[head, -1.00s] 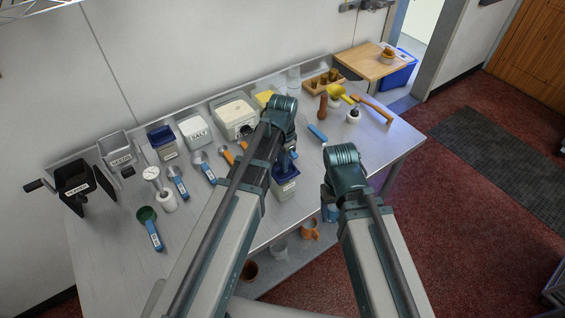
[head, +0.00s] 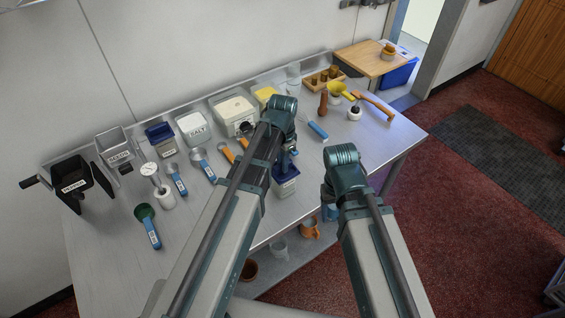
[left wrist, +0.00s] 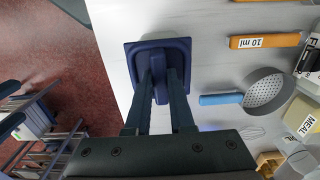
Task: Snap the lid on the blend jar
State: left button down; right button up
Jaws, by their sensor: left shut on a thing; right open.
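The blend jar (head: 286,188) is a pale, labelled jar near the front edge of the table, partly hidden by my left arm. A dark blue square lid (left wrist: 137,51) with a raised handle is at the jar's top; it also shows in the head view (head: 285,174). My left gripper (left wrist: 160,75) is shut on the lid's handle from above; in the head view (head: 291,155) it is partly hidden. I cannot tell whether the lid is fully seated. My right gripper (head: 329,211) is open and empty, right of the jar by the table edge.
Labelled canisters, including a salt box (head: 194,130), line the back. A pepper box (head: 76,185) stands far left. An orange mug (head: 310,228) is below the tabletop.

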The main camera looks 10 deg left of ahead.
pick_arm(q)
jog(key=shift+f, duration=0.2)
jog(key=c, duration=0.7)
grip_release()
notch_tip(320, 180, up, 14)
jog(key=p, duration=1.3)
jog(key=shift+p, duration=0.4)
jog(key=s+d+f+n+b, duration=0.2)
jog(key=s+d+f+b, duration=0.1)
jog(key=s+f+b, duration=0.4)
jog(key=s+d+f+n+y+b, duration=0.1)
jog(key=s+d+f+n+b, duration=0.1)
jog(key=s+f+b, duration=0.5)
notch_tip(320, 180, down, 4)
jog(key=n+b, duration=0.1)
jog(key=b, duration=0.3)
jog(key=shift+s+d, duration=0.4)
